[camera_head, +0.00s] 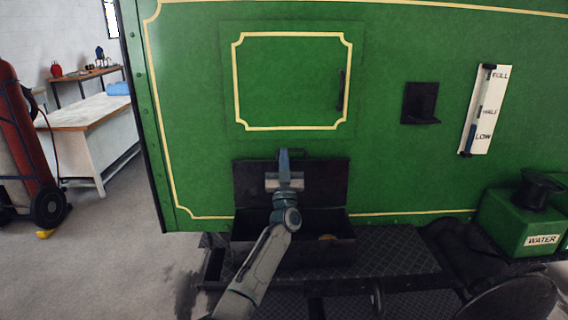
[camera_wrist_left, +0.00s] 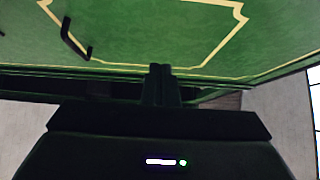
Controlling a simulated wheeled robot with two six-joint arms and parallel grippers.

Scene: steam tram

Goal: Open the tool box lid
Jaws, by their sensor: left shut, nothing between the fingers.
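The black tool box (camera_head: 340,248) stands on the dark tread-plate step against the green tram side. Its lid (camera_head: 330,183) stands up and open at the back of the box, close to the green panel. A small dark handle (camera_head: 318,153) shows at the lid's top edge. Inside the box is a small brownish item (camera_head: 327,238). My left gripper (camera_head: 284,153) is in front of the raised lid, fingers pointing up, shut and empty. I cannot tell whether it touches the lid. Its closed fingers (camera_wrist_left: 160,72) show in the left wrist view. My right gripper is out of view.
A green door panel with a dark handle (camera_head: 341,91) is above the box. A black bracket (camera_head: 421,103) and a level gauge (camera_head: 484,110) are to the right. A green water box (camera_head: 505,218) stands at far right.

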